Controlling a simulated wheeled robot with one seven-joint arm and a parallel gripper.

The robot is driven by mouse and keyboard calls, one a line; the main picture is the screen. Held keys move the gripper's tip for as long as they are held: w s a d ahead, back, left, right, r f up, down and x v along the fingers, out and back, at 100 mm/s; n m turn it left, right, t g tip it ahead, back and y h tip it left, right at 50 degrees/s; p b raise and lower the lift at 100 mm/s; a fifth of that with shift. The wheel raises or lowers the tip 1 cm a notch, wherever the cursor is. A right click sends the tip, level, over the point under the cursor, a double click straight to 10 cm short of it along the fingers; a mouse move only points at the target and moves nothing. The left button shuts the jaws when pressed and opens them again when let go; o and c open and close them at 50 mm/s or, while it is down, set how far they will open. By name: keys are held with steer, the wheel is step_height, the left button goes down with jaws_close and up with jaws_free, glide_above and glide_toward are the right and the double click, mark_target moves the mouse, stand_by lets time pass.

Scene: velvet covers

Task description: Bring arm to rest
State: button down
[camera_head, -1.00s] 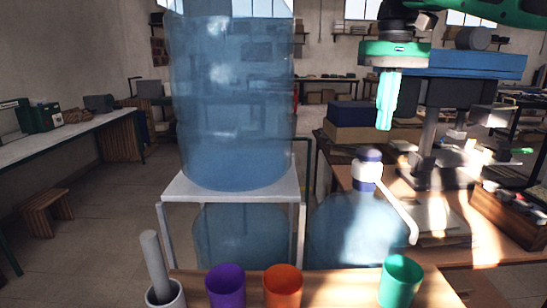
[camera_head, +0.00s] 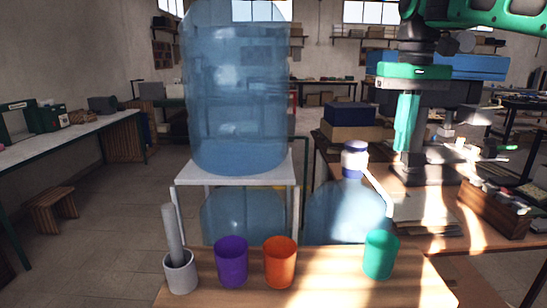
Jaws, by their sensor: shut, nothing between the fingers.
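My green and black arm (camera_head: 470,14) reaches in from the upper right. My gripper (camera_head: 403,148) hangs from it, pointing down, its green fingers together and empty. It is in the air, above and to the right of the green cup (camera_head: 381,254), touching nothing that I can see. In the picture it stands in front of the workbench at the right.
A wooden table (camera_head: 340,290) in front holds a purple cup (camera_head: 231,262), an orange cup (camera_head: 280,262), the green cup and a grey mortar (camera_head: 181,272) with pestle. Behind are a big blue water bottle (camera_head: 237,90) on a white stand (camera_head: 235,166) and a pump-topped jug (camera_head: 345,212).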

steer(key=s+d+f+m, duration=0.2)
steer(key=s+d+f, duration=0.2)
steer(key=s+f, duration=0.5)
steer(key=s+d+f+m, duration=0.1)
steer(key=s+d+f, duration=0.4)
steer(key=s+f, duration=0.4)
steer(key=s+d+f+m, duration=0.2)
steer(key=s+d+f, duration=0.2)
steer(key=s+f, duration=0.5)
steer(key=shift+d+f+m, duration=0.15)
steer(key=shift+d+m, duration=0.15)
steer(key=shift+d, duration=0.05)
steer(key=shift+w+f, duration=0.2)
steer(key=shift+w, duration=0.45)
